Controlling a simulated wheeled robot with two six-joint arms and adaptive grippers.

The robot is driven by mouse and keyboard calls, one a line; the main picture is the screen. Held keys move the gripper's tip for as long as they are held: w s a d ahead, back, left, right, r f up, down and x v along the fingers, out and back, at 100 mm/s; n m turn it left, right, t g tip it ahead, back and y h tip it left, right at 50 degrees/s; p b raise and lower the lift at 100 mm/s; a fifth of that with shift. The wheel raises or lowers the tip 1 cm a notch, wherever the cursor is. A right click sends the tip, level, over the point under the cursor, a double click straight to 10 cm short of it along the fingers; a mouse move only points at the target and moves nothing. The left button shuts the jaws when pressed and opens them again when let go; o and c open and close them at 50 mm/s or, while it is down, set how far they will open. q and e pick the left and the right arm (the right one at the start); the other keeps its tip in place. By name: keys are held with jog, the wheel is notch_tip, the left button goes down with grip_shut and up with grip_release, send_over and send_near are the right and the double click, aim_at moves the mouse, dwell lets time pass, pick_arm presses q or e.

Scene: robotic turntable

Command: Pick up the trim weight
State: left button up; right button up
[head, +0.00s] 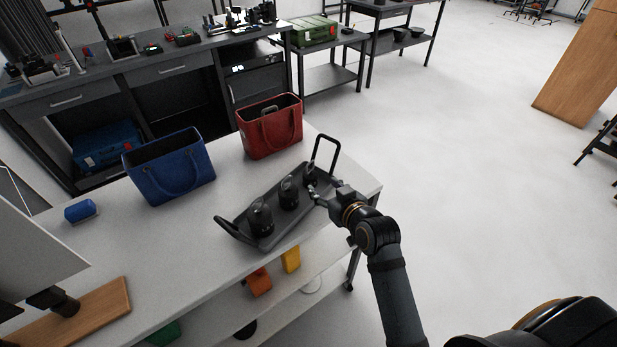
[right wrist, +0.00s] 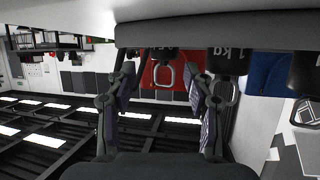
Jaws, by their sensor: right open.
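Three dark weights of graded size stand in a row on a black handled tray (head: 229,223): a large one (head: 260,218), a middle one (head: 289,194) and a small one (head: 309,173). I cannot read which is the trim weight. My right gripper (head: 313,191) is open beside the small weight, at the tray's right edge. In the upside-down right wrist view, the open fingers (right wrist: 160,80) point toward the small weight (right wrist: 165,54), partly hidden behind the tray rim (right wrist: 220,30). A weight marked "1 kg" (right wrist: 228,62) stands to the right there. My left gripper is out of view.
A red bag (head: 270,128) stands behind the tray on the white table (head: 225,255), with a blue bag (head: 170,170) to its left. A small blue object (head: 80,210) lies farther left. Orange (head: 258,281) and yellow (head: 291,260) items sit on the lower shelf.

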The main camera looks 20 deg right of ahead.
aim_at(313, 181)
jog(key=shift+w+a+f, duration=0.25)
jog(key=shift+w+a, duration=0.05)
jog(key=shift+w, duration=0.3)
jog(key=shift+w+a+f, duration=0.2)
jog(key=shift+w+a, duration=0.1)
jog(key=shift+w, duration=0.4)
jog(key=x, duration=0.4)
jog(key=shift+d+f, duration=0.1)
jog(key=shift+f, duration=0.15)
jog(key=shift+w+f, duration=0.15)
jog(key=shift+w, duration=0.1)
jog(key=shift+s, duration=0.1)
jog(key=c, duration=0.4)
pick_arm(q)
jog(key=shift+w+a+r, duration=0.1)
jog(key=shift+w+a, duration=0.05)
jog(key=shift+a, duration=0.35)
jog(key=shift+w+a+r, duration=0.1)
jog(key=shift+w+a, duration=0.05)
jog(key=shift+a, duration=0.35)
pick_arm(e)
grip_shut()
